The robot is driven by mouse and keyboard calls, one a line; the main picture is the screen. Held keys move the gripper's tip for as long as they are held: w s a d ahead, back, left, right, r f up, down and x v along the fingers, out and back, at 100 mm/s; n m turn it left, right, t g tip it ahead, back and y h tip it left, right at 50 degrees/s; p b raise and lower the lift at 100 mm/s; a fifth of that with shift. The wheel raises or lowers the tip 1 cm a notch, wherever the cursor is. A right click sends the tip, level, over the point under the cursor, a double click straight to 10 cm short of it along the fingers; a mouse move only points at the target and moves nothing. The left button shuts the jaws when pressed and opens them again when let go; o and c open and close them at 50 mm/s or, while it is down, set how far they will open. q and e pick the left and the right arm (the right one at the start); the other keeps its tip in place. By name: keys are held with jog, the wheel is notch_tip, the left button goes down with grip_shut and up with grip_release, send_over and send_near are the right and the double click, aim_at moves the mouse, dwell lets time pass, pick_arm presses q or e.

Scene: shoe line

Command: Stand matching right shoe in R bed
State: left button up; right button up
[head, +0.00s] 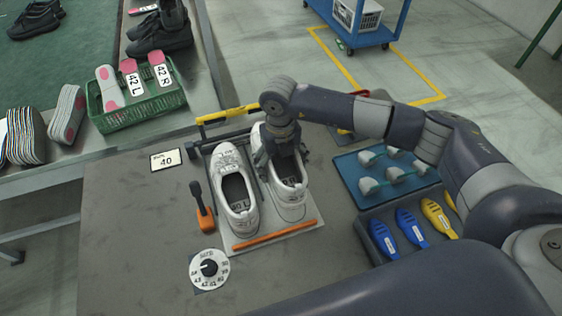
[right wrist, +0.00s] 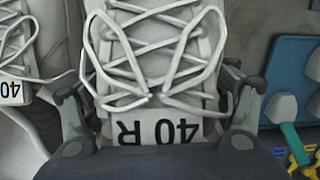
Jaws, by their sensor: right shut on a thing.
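Two white laced shoes stand side by side on a pale plate (head: 250,240) on the grey table. The left one (head: 226,165) is free of any gripper. My right gripper (head: 283,160) is over the right-hand shoe (head: 290,200) and shut on it. In the right wrist view, its fingers (right wrist: 155,110) sit on both sides of this shoe (right wrist: 150,60), whose tag (right wrist: 155,130) reads 40 R. The other shoe (right wrist: 20,50) shows at the left there, with a tag reading 40. My left gripper is not in view.
An orange bar (head: 272,235) lies along the plate's front edge, and a yellow-black bar (head: 228,115) stands behind. A card (head: 166,159) reads 40. A blue tray (head: 375,190) lies at right.

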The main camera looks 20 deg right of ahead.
jog(key=shift+f+b, duration=0.85)
jog(key=shift+f, duration=0.7)
jog(key=shift+f+b, duration=0.35)
jog(key=shift+f, duration=0.25)
jog(key=o, duration=1.3)
jog(key=shift+r+p, duration=3.15)
jog(key=shift+r, duration=1.9)
jog(key=shift+s+f, duration=0.1)
